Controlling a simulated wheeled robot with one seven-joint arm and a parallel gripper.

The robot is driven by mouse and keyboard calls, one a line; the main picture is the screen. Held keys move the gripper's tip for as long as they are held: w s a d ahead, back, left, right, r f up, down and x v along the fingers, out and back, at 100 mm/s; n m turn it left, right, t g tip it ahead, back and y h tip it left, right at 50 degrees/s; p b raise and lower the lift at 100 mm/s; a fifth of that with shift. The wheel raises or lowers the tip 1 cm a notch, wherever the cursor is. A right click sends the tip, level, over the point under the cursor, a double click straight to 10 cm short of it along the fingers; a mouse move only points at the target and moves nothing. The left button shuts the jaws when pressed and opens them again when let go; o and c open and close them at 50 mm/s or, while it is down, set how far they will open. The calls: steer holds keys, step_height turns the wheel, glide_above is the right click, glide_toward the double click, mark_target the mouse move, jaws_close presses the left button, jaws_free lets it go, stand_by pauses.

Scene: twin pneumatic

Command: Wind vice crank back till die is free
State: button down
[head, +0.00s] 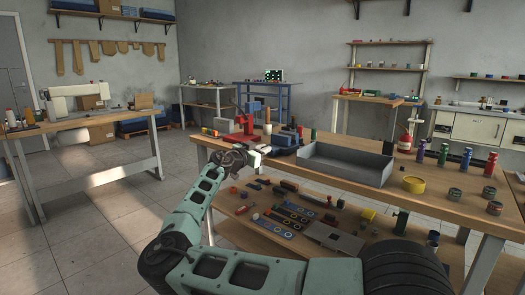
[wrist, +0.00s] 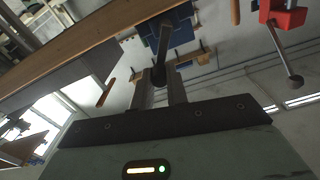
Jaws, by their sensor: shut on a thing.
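A blue vice (head: 284,139) stands on the wooden bench, left of the grey tray. Its blue body (wrist: 182,18) also shows at the top of the wrist view, with a grey crank arm (wrist: 178,42) running from it to my gripper. My gripper (wrist: 160,84) is shut on the dark end of the crank, which sits between the two fingers. In the head view my gripper (head: 262,150) is at the bench's near left edge, in front of the vice. I cannot make out the die in either view.
A red press (head: 240,124) stands left of the vice; its red part (wrist: 284,15) and ball-ended lever show in the wrist view. A grey tray (head: 346,174) lies to the right, with several coloured bottles beyond. The lower shelf (head: 270,227) holds many small parts.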

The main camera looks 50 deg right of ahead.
steer(key=shift+w, duration=0.1)
steer(key=w+f+n, duration=0.1)
steer(key=w+n, duration=0.5)
steer(key=n, duration=1.1)
step_height(320, 180, down, 6)
steer(key=n+p, duration=0.5)
steer(key=n, duration=1.1)
steer(key=shift+s+a+f+n+p, duration=0.2)
steer(key=shift+s+a+n+p, duration=0.05)
steer(key=shift+s+n+p, duration=0.15)
steer(key=c, duration=1.4)
jaws_free()
